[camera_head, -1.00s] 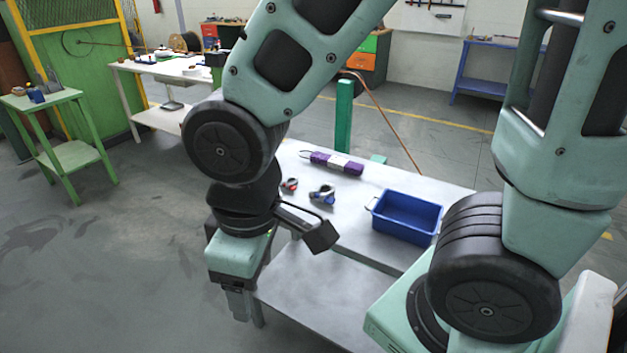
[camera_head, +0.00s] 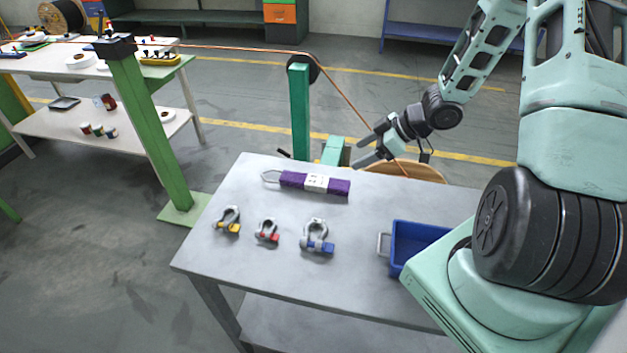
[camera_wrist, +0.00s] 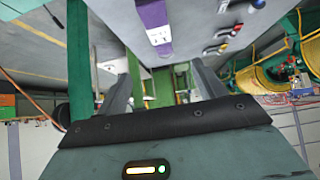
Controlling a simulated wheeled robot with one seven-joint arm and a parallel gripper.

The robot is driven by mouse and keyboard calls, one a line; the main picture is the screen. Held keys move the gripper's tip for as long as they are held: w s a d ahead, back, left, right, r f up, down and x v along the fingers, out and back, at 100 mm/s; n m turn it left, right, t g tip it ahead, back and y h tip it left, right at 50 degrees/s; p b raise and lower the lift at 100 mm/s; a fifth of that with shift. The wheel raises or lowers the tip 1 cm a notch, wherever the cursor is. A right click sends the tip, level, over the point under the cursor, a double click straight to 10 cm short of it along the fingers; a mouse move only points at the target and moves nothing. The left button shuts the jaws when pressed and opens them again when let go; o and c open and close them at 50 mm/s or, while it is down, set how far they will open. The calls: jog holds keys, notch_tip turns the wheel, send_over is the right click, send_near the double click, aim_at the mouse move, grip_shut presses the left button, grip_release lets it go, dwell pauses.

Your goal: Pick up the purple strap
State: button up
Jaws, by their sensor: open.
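The purple strap (camera_head: 294,180) lies flat near the back edge of the grey table, with a white label around its middle and a pale loop at its left end. It also shows at the top of the wrist view (camera_wrist: 153,14). My gripper (camera_head: 359,153) is open and empty, above and beyond the table's back edge, to the right of the strap and apart from it. In the wrist view the spread fingers (camera_wrist: 127,75) have nothing between them.
On the table (camera_head: 262,268) are a yellow-pinned shackle (camera_head: 229,219), a red-pinned shackle (camera_head: 267,231), a blue-pinned shackle (camera_head: 316,237) and a blue bin (camera_head: 412,240). A green post (camera_head: 299,112) and an orange line (camera_head: 346,95) stand behind the table.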

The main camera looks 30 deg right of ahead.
send_near(315, 179)
jog(key=x, duration=0.3)
jog(key=shift+a, duration=0.15)
jog(key=shift+p+x, duration=0.85)
jog(key=shift+x, duration=2.3)
jog(key=c, duration=1.3)
notch_tip(315, 179, up, 10)
jog(key=b, duration=0.1)
